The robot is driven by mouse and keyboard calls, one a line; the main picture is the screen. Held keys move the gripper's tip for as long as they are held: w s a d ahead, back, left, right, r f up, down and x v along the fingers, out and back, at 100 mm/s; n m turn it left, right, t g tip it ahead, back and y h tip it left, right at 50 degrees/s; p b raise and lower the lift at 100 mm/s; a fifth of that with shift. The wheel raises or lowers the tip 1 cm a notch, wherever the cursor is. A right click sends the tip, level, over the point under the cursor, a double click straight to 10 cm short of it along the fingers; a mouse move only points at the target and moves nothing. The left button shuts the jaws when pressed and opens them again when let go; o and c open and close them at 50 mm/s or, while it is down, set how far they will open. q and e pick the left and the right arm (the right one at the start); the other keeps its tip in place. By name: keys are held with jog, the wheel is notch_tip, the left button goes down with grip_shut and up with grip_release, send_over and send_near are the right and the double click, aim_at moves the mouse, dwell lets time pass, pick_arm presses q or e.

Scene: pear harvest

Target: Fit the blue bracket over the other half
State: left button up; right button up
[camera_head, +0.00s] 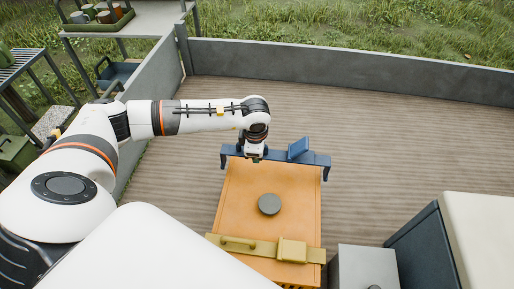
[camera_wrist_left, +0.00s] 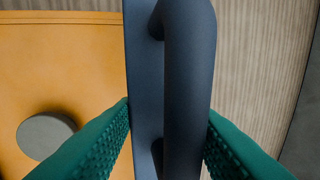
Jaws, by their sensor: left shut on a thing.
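The blue bracket (camera_head: 318,158) lies across the far end of an orange box (camera_head: 240,195), with short ends bent down past the box's sides and a raised blue plate on its right part. I cannot tell whether it rests on the box or hangs just above it. My left gripper (camera_head: 256,158) is over its left-middle part. In the left wrist view, green fingers stand on both sides of the bracket's dark blue handle (camera_wrist_left: 190,80), shut on it. A yellow bracket (camera_head: 262,249) with a handle and a block lies across the near end of the box. My right gripper is not in view.
A round grey disc (camera_head: 269,204) sits on the orange top between the brackets. A grey box (camera_head: 365,267) and a larger dark cabinet with a pale top (camera_head: 485,235) stand at the right. Wooden floor (camera_head: 390,130) beyond is clear up to a low grey wall (camera_head: 350,58).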

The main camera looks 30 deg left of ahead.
pick_arm(q)
jog(key=b, duration=0.4)
send_over(257, 169)
jog(key=shift+s+d+f, duration=0.15)
jog(key=shift+f, duration=1.05)
jog(key=shift+s+d+f, duration=0.15)
jog(key=shift+f, duration=1.05)
jog(key=shift+a+b, duration=0.1)
jog(key=shift+b, duration=0.25)
jog(key=shift+s+b+x, duration=0.1)
jog(key=shift+b+x, duration=0.5)
jog(key=shift+s+b+x, duration=0.15)
jog(key=shift+b+x, duration=0.4)
jog(key=shift+x, duration=0.05)
jog(key=o, duration=1.1)
jog(key=shift+f, duration=0.1)
jog(key=shift+o, duration=0.3)
jog(key=shift+f, duration=0.1)
